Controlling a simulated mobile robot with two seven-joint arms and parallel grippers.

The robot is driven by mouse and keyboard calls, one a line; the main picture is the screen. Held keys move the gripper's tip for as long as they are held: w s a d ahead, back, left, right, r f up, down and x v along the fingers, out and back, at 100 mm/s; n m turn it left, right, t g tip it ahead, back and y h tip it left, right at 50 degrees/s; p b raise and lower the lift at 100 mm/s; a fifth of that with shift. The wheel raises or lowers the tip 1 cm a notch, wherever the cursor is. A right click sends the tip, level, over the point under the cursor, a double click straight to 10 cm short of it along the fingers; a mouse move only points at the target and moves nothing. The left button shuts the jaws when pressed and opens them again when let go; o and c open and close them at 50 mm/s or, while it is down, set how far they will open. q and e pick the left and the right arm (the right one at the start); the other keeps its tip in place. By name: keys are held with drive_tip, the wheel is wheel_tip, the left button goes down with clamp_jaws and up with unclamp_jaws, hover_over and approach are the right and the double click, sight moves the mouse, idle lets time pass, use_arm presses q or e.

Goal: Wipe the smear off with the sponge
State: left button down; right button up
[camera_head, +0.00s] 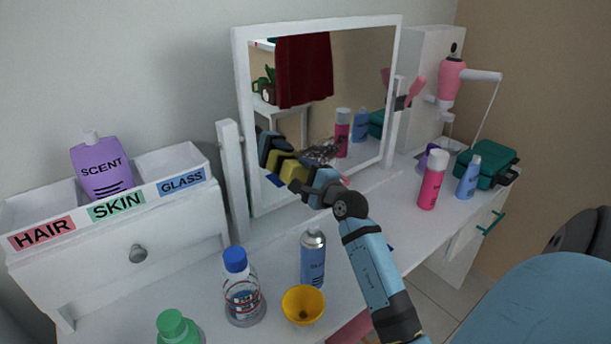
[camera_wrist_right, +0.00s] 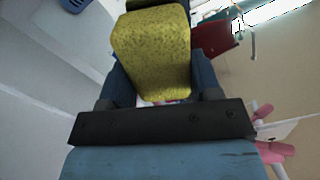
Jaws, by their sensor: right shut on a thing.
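The mirror (camera_head: 240,110) stands upright in a white frame on the dressing table. A dark, streaky smear (camera_head: 322,150) shows on the lower middle of its glass. My right gripper (camera_head: 298,180) is shut on the yellow sponge (camera_head: 293,168), close in front of the lower left of the glass, left of the smear. I cannot tell whether the sponge touches the glass; its reflection shows beside it. In the right wrist view the sponge (camera_wrist_right: 152,50) sticks out between the fingers. My left gripper is not in view.
A pink can (camera_head: 432,180), a blue bottle (camera_head: 468,178) and a green case (camera_head: 487,165) stand right. A labelled organiser (camera_head: 150,203) is left.

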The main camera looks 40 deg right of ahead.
drive_tip(key=shift+w, duration=0.55)
drive_tip(key=shift+d, duration=0.15)
